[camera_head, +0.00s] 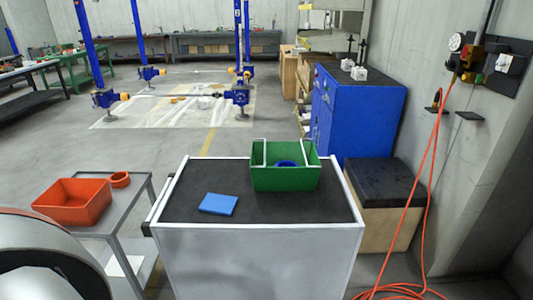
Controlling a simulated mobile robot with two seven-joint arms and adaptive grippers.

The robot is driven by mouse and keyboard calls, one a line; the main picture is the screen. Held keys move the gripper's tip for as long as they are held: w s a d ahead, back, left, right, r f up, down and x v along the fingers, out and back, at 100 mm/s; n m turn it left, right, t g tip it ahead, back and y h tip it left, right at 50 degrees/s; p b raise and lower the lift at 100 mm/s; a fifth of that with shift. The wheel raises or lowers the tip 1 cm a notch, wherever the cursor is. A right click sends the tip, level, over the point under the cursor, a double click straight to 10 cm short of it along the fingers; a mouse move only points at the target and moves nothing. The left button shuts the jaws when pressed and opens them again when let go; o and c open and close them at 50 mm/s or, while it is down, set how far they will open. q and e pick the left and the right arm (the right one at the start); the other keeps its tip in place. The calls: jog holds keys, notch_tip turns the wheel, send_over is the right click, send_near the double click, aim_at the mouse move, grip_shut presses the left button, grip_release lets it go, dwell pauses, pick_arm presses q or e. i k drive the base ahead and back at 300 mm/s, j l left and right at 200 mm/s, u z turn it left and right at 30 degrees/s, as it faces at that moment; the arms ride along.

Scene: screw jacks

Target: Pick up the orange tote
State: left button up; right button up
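The orange tote (72,203) is an open, empty-looking bin. It stands on the grey side table (118,212) at the left of the head view. An orange ring (120,180) lies just behind its right corner on the same table. A white and dark rounded part, which looks like my own arm or body, fills the lower left corner in front of the tote. Neither of my grippers shows in this view. Nothing is seen touching the tote.
A black-topped white cabinet (278,207) stands in the centre, bearing a green tote (285,180) with a blue ring (286,164) inside and a blue block (218,204). A blue cabinet (362,112) and orange hose (433,150) are at right. Open floor lies behind.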

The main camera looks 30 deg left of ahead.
aim_at(82, 202)
jog(key=u, duration=2.45)
jog(key=z, duration=0.3)
jog(key=i+j+z, duration=0.2)
jog(key=j+z, duration=0.2)
jog(key=i+j+z, duration=0.1)
jog(key=j+z, duration=0.25)
jog(key=i+j+z, duration=0.15)
jog(key=j, duration=0.3)
jog(key=j+z, duration=0.1)
jog(key=j, duration=0.4)
